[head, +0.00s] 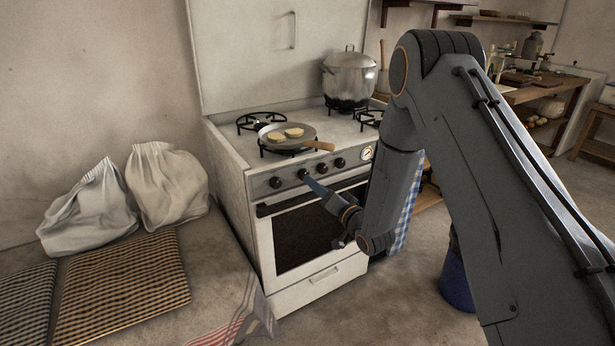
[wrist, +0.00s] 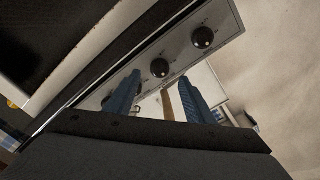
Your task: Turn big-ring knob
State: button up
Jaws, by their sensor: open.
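The stove's front panel (head: 312,172) carries several dark round knobs in a row; which one belongs to the big ring cannot be told from the markings. My gripper (head: 308,181) points at the second knob from the left (head: 303,174) in the head view. In the wrist view, my gripper's two blue fingers (wrist: 159,73) are open, and a dark knob (wrist: 160,68) shows between their tips. Whether they touch it cannot be told. Another knob (wrist: 203,38) is clear of the fingers, up and to the right. The left finger partly hides the panel beyond.
A frying pan (head: 285,136) with food sits on a front burner, its wooden handle (head: 319,145) reaching over the panel edge. A lidded pot (head: 349,78) stands at the back right. The oven door (head: 315,230) is shut below the knobs. White sacks (head: 165,185) lie at left.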

aim_at(304, 174)
jog(key=x, duration=0.6)
jog(key=shift+w+a, duration=0.25)
jog(key=c, duration=1.1)
jog(key=shift+o, duration=0.2)
jog(key=shift+n, duration=0.3)
jog(key=n+b, duration=0.1)
jog(key=n, duration=0.5)
jog(key=shift+d+n, duration=0.1)
jog(key=shift+n, duration=0.2)
jog(key=n+b, duration=0.2)
jog(key=n, duration=0.4)
jog(key=shift+w, duration=0.1)
jog(key=shift+n, duration=0.4)
